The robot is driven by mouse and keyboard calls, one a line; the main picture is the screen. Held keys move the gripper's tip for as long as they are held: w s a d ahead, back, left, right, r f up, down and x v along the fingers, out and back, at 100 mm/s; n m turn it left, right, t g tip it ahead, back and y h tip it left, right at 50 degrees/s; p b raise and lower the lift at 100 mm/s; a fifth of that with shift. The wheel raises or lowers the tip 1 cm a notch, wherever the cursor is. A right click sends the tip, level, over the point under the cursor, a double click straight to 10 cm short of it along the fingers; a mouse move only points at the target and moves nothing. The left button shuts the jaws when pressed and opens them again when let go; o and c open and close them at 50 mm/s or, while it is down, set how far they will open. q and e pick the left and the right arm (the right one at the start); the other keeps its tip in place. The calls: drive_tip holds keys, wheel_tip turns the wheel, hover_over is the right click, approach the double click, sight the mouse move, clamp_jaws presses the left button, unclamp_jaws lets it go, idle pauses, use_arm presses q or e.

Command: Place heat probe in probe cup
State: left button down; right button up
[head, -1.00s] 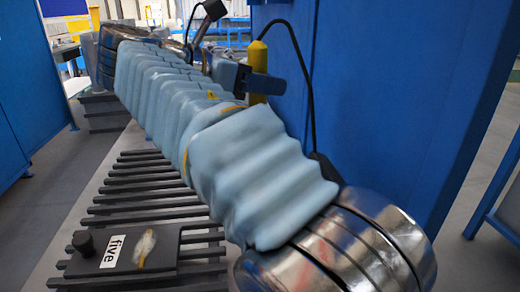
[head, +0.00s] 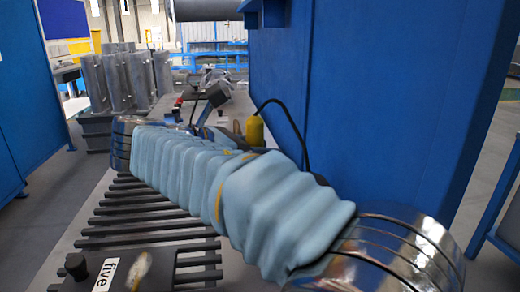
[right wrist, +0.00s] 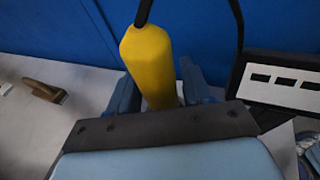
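The heat probe has a yellow handle (right wrist: 152,60), upright between the two blue fingers of my right gripper (right wrist: 160,90) in the right wrist view. The fingers appear closed on it. A black cable leaves the top of the handle. In the head view the yellow handle (head: 255,131) shows beyond my blue-sleeved right arm, close to the blue wall. Its lower end is hidden by the gripper and arm. I cannot make out the probe cup in either view. My left gripper is not in view.
A blue wall (head: 380,110) rises right of the probe. Grey cylinders (head: 118,82) stand at the back left. A black box with a slotted white face (right wrist: 285,80) is right of the probe.

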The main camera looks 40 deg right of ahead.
drive_tip(key=shift+o, duration=0.7)
drive_tip(key=shift+a+r, duration=0.1)
drive_tip(key=shift+r, duration=0.1)
drive_tip(key=v, duration=1.1)
drive_tip(key=shift+a+p, duration=0.35)
